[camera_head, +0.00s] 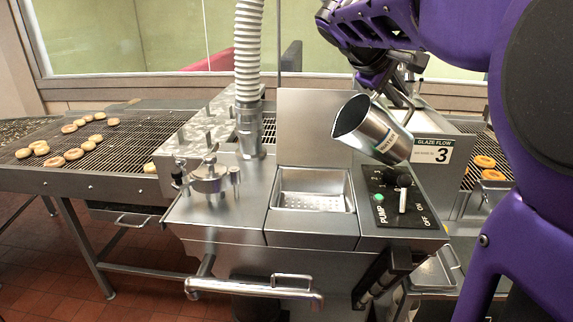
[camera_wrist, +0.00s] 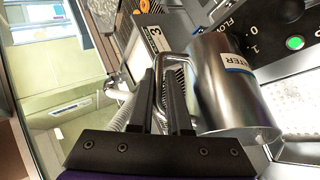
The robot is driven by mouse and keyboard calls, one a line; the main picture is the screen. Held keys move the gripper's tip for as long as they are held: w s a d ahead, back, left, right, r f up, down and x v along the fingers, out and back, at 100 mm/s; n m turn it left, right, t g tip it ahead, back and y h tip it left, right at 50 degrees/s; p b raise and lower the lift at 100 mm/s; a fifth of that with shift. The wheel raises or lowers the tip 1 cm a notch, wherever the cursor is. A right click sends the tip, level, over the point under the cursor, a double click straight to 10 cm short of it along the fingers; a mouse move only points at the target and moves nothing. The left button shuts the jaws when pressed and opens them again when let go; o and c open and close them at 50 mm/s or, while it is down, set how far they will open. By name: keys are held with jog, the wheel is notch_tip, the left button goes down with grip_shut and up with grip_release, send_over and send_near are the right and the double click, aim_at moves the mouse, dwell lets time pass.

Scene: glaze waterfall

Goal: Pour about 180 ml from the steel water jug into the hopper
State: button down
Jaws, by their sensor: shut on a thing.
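The steel water jug (camera_head: 372,130) is tilted in the air, its dark open mouth facing left. It hangs to the right of and above the hopper (camera_head: 312,190), a square steel opening with a perforated floor. My gripper (camera_head: 397,97) is shut on the jug's handle. In the wrist view, my gripper (camera_wrist: 172,95) has its two dark fingers around the bent handle, and the jug (camera_wrist: 233,85) shows its side with a blue-and-white label. No stream of water shows at the mouth. The water level inside is hidden.
The pump panel (camera_head: 402,200), with knobs and a green light, lies just right of the hopper below the jug. A glaze flow sign (camera_head: 432,151) stands behind it. A ribbed hose (camera_head: 248,60) rises at the left. A mesh conveyor (camera_head: 120,150) carries several doughnuts.

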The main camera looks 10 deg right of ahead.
aim_at(408, 100)
jog(key=shift+w+d+f+y, duration=0.1)
jog(key=shift+d+f+y, duration=0.55)
jog(key=shift+y, duration=0.25)
jog(key=shift+d+f+m+g+y, duration=0.15)
jog(key=shift+d+m+g+y, duration=0.2)
jog(key=shift+d+y, duration=0.3)
jog(key=d+f+m+y, duration=0.1)
jog(key=d+f+y, duration=0.3)
jog(key=y, duration=0.3)
jog(key=shift+w+d+f+m+g+b, duration=0.35)
jog(key=shift+w+d+g+b, duration=0.1)
jog(key=shift+d, duration=0.35)
jog(key=shift+r, duration=0.15)
